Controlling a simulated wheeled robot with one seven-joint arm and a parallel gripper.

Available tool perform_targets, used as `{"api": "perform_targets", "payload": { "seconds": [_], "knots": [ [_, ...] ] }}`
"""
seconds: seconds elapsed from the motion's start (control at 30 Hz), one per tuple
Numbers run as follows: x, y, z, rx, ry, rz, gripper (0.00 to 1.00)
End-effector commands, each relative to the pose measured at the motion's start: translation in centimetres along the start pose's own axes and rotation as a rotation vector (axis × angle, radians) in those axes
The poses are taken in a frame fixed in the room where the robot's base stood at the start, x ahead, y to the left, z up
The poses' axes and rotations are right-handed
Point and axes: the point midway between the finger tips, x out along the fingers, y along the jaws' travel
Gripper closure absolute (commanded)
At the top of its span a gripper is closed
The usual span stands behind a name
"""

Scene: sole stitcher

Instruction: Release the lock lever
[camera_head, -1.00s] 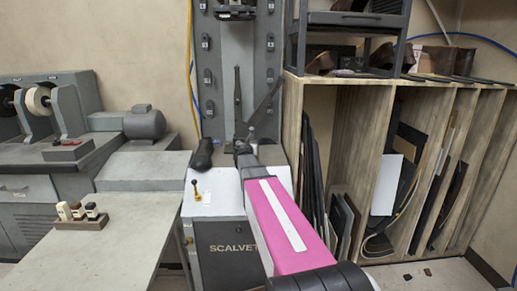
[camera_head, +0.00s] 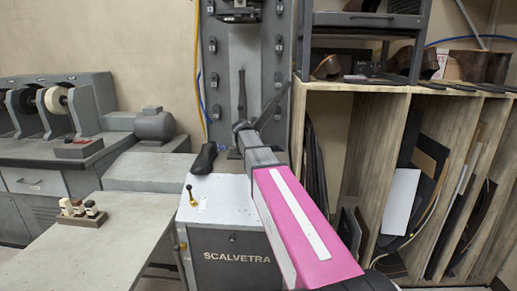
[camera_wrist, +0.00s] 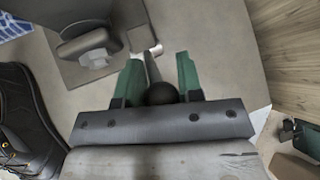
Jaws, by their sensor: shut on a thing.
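The lock lever shows in the wrist view as a thin rod with a round black knob (camera_wrist: 162,93). The knob sits between the two green fingers of my gripper (camera_wrist: 158,82), which is shut on it. The rod runs away from the knob to a small metal fitting on the machine. In the head view my gripper (camera_head: 242,128) is small and dark above the grey stitching machine (camera_head: 228,200), at the foot of its upright column. A dark slanted bar (camera_head: 272,106) rises just behind it; I cannot tell whether it belongs to the lever. My arm hides the knob there.
A wooden rack (camera_head: 340,130) with sheets stands close on the right. A bench (camera_head: 95,250) with small bottles is at the left.

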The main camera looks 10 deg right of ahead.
Motion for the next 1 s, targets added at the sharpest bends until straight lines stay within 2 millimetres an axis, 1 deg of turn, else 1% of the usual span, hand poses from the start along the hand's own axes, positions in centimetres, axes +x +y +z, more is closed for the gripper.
{"api": "perform_targets", "payload": {
  "seconds": [0.03,0.33,0.9,0.93,0.97,1.0],
  "knots": [
    [0.25,-0.21,0.67,-0.012,0.025,-0.013,1.0],
    [0.49,-0.23,1.36,-0.045,0.145,-0.02,1.0],
    [0.6,-0.27,1.42,-0.053,0.177,-0.022,1.0],
    [0.6,-0.27,1.42,-0.053,0.177,-0.022,0.6],
    [0.61,-0.27,1.43,-0.053,0.177,-0.022,0.5],
    [0.6,-0.24,1.42,-0.052,0.177,-0.021,0.44]
  ]
}}
